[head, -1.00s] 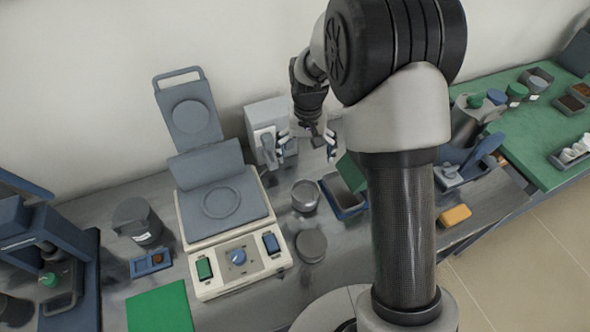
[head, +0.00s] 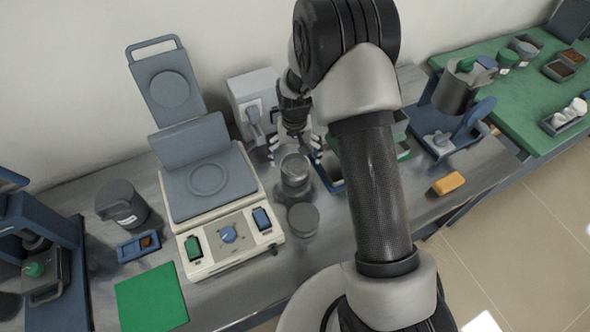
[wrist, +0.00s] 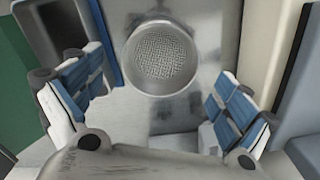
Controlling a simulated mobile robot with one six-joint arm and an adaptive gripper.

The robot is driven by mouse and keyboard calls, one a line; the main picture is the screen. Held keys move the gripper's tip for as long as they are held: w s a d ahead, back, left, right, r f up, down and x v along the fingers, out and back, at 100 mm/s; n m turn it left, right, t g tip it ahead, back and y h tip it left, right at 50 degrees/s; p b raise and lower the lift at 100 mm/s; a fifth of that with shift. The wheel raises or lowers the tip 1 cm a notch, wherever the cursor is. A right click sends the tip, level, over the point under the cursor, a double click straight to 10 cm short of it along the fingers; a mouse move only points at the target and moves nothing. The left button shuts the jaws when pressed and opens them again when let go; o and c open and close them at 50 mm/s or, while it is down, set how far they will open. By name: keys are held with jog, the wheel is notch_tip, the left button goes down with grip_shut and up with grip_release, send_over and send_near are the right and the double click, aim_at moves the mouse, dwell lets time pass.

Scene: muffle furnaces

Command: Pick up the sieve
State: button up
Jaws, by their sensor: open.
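The sieve (head: 295,170) is a round grey metal cup standing on the metal bench, right of the balance-like device. In the wrist view its round mesh (wrist: 161,52) faces the camera, inside a smooth metal rim. My gripper (head: 296,152) is open, pointing down just behind and above the sieve in the head view. In the wrist view its blue-padded fingers (wrist: 158,92) are spread wide, with the sieve between and beyond their tips. Nothing is held. I cannot tell the exact height gap.
A grey round container (head: 302,219) stands in front of the sieve. A cream device with a hinged lid (head: 208,178) is to the left. A grey box-shaped unit (head: 252,97) stands behind. A blue tray (head: 328,176) lies close on the right, partly hidden by my arm.

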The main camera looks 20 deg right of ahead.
aim_at(295, 168)
notch_tip(295, 168, down, 4)
jog(key=shift+r+b, duration=0.2)
jog(key=shift+b, duration=0.25)
jog(key=shift+r, duration=0.1)
jog(key=shift+c, duration=0.6)
jog(key=c, duration=1.1)
